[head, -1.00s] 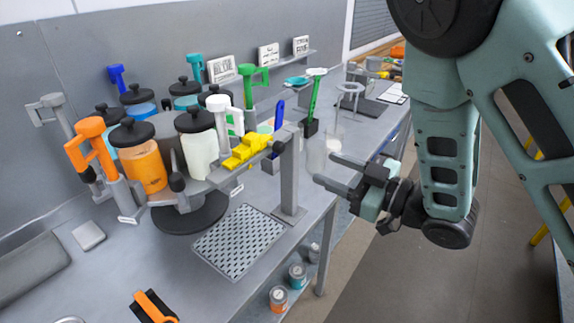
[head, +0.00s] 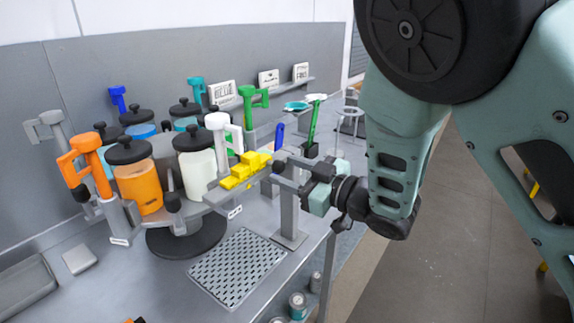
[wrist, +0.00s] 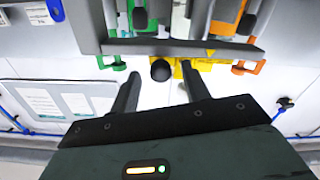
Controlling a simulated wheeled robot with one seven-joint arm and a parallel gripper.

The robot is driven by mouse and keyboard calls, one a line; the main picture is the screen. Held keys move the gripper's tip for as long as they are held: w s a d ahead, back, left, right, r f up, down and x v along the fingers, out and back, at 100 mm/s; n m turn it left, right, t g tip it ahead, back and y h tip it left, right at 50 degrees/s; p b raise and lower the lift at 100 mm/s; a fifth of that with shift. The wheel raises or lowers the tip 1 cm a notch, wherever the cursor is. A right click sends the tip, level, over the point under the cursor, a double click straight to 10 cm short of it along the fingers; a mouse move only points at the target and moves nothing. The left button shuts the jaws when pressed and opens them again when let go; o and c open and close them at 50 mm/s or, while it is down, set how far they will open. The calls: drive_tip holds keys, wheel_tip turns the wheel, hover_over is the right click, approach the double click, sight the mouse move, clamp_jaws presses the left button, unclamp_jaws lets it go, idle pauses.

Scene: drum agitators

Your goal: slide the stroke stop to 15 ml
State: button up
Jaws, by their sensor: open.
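The yellow stroke stop (head: 245,170) sits on a grey bar (head: 214,200) in front of the white pump and the cream canister (head: 198,172). My gripper (head: 284,172) is open, close to the right end of the bar, pointing left toward the yellow stop. In the wrist view the yellow stop (wrist: 190,82) shows beyond my fingertips (wrist: 160,88), partly behind a grey crossbar and the right finger. A round black knob (wrist: 160,70) lies between and just beyond the fingertips. No contact with the stop shows. Scale marks are not readable.
A grey post (head: 288,215) stands below my gripper. A perforated tray (head: 237,268) lies on the bench in front. The orange canister (head: 139,185) and several coloured pumps crowd the left. A green pump (head: 312,125) stands behind my gripper.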

drive_tip(key=shift+w+a, duration=0.3)
drive_tip(key=shift+a, duration=0.15)
clamp_jaws()
drive_tip(key=w+d+b, duration=0.1)
drive_tip(key=w+d, duration=0.1)
drive_tip(key=shift+w+d, duration=0.1)
drive_tip(key=shift+w, duration=0.25)
unclamp_jaws()
drive_tip(key=shift+w+d, duration=0.1)
